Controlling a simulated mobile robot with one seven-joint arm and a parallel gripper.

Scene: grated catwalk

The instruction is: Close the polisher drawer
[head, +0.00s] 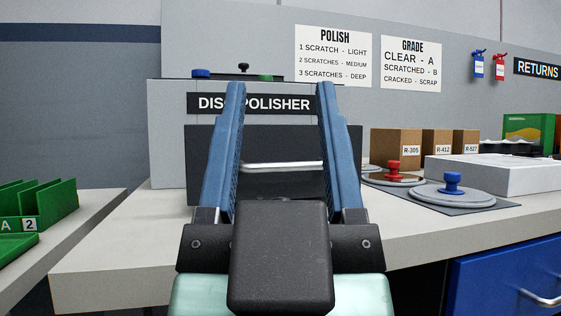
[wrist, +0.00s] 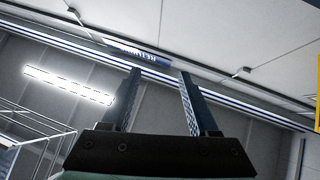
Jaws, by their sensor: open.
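The disc polisher (head: 168,130) is a grey box on the bench with a black label, partly hidden behind my fingers. Its dark drawer (head: 283,186) is low on the front, with a silver bar handle (head: 283,167) between my fingers in the picture. My arm hides part of the drawer, and I cannot tell how far it stands out. My gripper (head: 281,86) is open and empty, its two blue fingers apart and pointing up in front of the polisher. The wrist view shows the open fingers (wrist: 161,73) against the ceiling and wall, with no drawer in view.
Right on the bench (head: 115,240) are discs with a red knob (head: 393,168) and a blue knob (head: 452,182), a white box (head: 500,172) and cardboard boxes (head: 397,147). A green rack (head: 40,205) stands left. A blue drawer (head: 500,275) is below right.

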